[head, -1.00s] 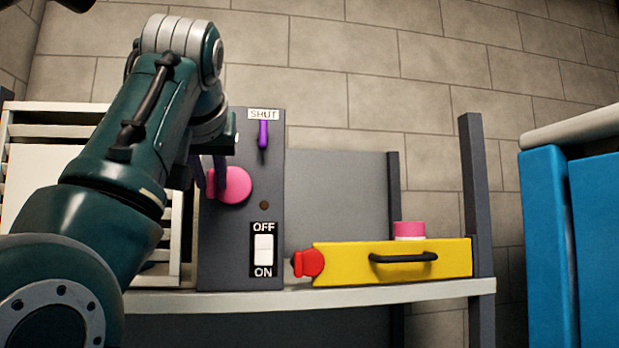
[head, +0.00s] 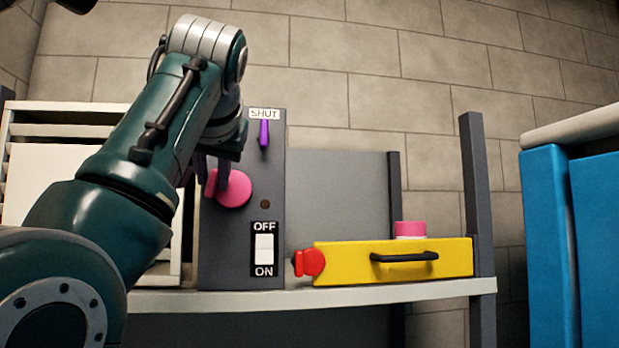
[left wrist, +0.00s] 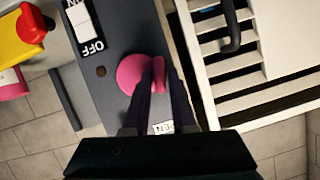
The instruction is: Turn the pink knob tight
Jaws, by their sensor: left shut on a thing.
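The pink knob (head: 235,188) sits on the front of a dark grey panel box (head: 223,262). It has a round pink disc and a narrower pink grip part standing out from it. My left gripper (head: 213,172) is at the knob, with its dark fingers around the grip part. In the left wrist view the knob (left wrist: 134,72) lies at the tips of my left gripper (left wrist: 160,82), one finger on each side of the grip part. The fingers hide some of the knob. My right gripper is not in view.
Above the knob is a purple lever (head: 263,134) under a SHUT label. Below it is a white OFF/ON switch (head: 264,248). A yellow box (head: 345,262) with a red knob (head: 312,262) stands to the right on the shelf (head: 400,291). A white slatted unit (head: 60,131) is close on the left.

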